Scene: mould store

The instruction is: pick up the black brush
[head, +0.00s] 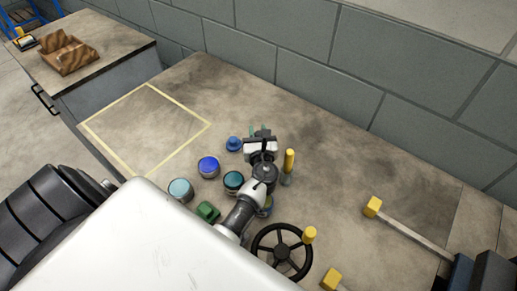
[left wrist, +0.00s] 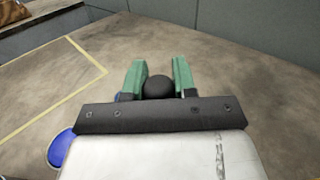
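A round black knob (left wrist: 160,87), which seems to be the top of the black brush, sits between the green fingers of my left gripper (left wrist: 160,78) in the left wrist view. The fingers stand on either side of it, close to or touching it; I cannot tell whether they grip it. The rest of the brush is hidden. In the head view my left gripper (head: 261,132) is over the workbench (head: 335,175), its wrist covering most of what is between the fingers. My right gripper is not in view.
Close to the gripper are a blue knobbed item (head: 233,145), a yellow-handled tool (head: 289,162), a blue jar (head: 209,166), a dark teal jar (head: 233,181) and a pale teal jar (head: 180,189). A black handwheel (head: 283,252) stands in front. The taped square (head: 145,128) is empty. A block wall (head: 290,65) runs behind.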

